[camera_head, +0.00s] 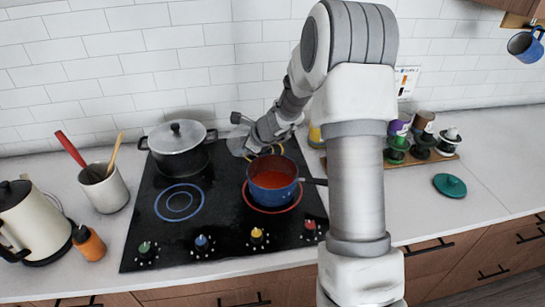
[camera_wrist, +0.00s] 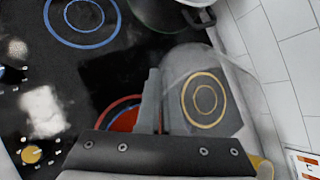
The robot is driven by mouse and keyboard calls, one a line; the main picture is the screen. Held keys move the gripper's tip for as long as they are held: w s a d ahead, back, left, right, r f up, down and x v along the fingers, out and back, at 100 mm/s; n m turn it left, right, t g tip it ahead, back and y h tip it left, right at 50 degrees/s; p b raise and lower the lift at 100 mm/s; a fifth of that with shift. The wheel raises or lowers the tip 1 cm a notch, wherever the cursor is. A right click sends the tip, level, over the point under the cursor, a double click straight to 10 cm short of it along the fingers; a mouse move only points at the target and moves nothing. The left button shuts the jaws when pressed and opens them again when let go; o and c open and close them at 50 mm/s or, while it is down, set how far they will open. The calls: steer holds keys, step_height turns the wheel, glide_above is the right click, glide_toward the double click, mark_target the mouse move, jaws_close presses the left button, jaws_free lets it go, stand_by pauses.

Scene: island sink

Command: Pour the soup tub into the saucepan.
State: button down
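The blue saucepan (camera_head: 288,192) stands on the front right burner with its handle to the right. Orange-red soup (camera_head: 272,181) lies inside it. A clear, see-through tub (camera_head: 238,146), which I take as the soup tub, is at my gripper (camera_head: 250,143), behind and left of the saucepan. In the wrist view the tub (camera_wrist: 190,65) looks empty, and a yellow burner ring shows through it. My gripper's fingers (camera_wrist: 153,100) close on the tub's wall there; part of the grip is hidden. The tub seems tilted.
A grey lidded pot (camera_head: 178,145) stands on the back left burner. A utensil crock (camera_head: 104,190), kettle (camera_head: 35,222) and orange bottle (camera_head: 88,243) are left. A teal lid (camera_head: 450,185) and a board of jars (camera_head: 420,160) are right.

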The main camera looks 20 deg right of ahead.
steer(key=shift+w+a+g+h+p, duration=0.1)
steer(key=shift+g+h+p, duration=0.25)
steer(key=shift+p, duration=1.75)
steer(key=p, duration=0.5)
steer(key=shift+w+a+r+g, duration=0.15)
steer(key=shift+w+a+g, duration=0.1)
steer(key=shift+g, duration=0.1)
steer(key=shift+w+f, duration=0.15)
steer(key=shift+f, duration=0.05)
steer(key=shift+w+a+r+g+h, duration=0.2)
steer(key=shift+g+h, duration=0.15)
steer(key=shift+g, duration=0.05)
steer(key=shift+w+a+f+g+h, duration=0.2)
steer(key=shift+f+g, duration=0.15)
steer(key=shift+f, duration=0.2)
steer(key=shift+w+a+f+g+h, duration=0.1)
steer(key=shift+w+f+g+h, duration=0.15)
steer(key=shift+f, duration=0.3)
steer(key=shift+w+a+f+g+h, duration=0.1)
steer(key=shift+w+f+g+h, duration=0.1)
steer(key=shift+f+g, duration=0.3)
steer(key=shift+w+a+f+g+h, duration=0.15)
steer(key=shift+w+f+g+h, duration=0.2)
steer(key=shift+f, duration=0.25)
steer(key=shift+w+a+f+g+h, duration=0.2)
steer(key=shift+f+g, duration=0.25)
steer(key=shift+f, duration=0.2)
steer(key=shift+w+a+f+g+h, duration=0.1)
steer(key=shift+w+f+g+h, duration=0.1)
steer(key=shift+f+g+h, duration=0.3)
